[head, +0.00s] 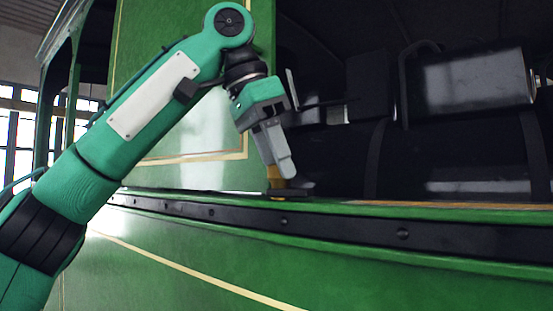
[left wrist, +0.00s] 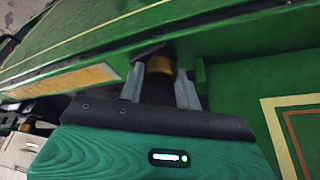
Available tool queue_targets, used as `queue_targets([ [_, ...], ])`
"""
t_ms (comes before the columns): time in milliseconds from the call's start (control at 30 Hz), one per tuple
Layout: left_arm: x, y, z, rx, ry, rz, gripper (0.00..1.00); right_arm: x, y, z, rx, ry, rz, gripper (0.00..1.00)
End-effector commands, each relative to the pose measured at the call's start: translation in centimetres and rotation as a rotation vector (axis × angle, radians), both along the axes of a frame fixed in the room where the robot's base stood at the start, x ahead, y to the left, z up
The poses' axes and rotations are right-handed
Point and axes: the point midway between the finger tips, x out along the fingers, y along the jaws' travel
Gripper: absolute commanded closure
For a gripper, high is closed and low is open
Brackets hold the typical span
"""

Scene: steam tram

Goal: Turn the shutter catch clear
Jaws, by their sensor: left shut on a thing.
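The catch shows as a small brass-coloured piece (head: 274,173) on a dark flat base at the green ledge, beside the lower edge of the green panel (head: 190,90). My left gripper (head: 287,170) points down at it from above, with its grey fingers shut on it and hiding part of it. In the left wrist view the brass piece (left wrist: 160,65) sits between the two fingertips of the left gripper (left wrist: 160,85). A dark part (left wrist: 148,50) lies beside it. How far the catch is turned is hard to tell. My right gripper is not in view.
A black rail with bolts (head: 300,222) runs along the green tram side under the ledge. Dark machinery (head: 465,85) with pipes and a boxy tank stands behind the ledge on the right. A window (head: 15,125) is at the far left. The space in front of the tram side looks clear.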

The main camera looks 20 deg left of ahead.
Motion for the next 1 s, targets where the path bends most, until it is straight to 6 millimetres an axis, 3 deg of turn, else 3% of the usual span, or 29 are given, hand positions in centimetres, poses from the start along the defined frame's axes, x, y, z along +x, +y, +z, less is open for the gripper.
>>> queue_targets([
  [367, 0.0, 0.0, 0.0, 0.001, 0.000, -0.003, 0.89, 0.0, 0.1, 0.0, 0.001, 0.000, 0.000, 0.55],
  [400, 0.0, 0.0, 0.0, 0.001, 0.000, -0.003, 0.60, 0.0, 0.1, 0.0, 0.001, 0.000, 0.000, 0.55],
  [500, 0.0, 0.0, 0.0, 0.001, 0.000, -0.003, 0.45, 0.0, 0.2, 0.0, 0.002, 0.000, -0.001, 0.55],
  [833, 0.0, 0.0, 0.2, 0.001, 0.000, -0.003, 0.45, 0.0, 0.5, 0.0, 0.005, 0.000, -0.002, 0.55],
  [1000, -0.3, 0.4, 1.4, 0.001, -0.001, -0.001, 0.45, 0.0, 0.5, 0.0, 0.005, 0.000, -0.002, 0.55],
])
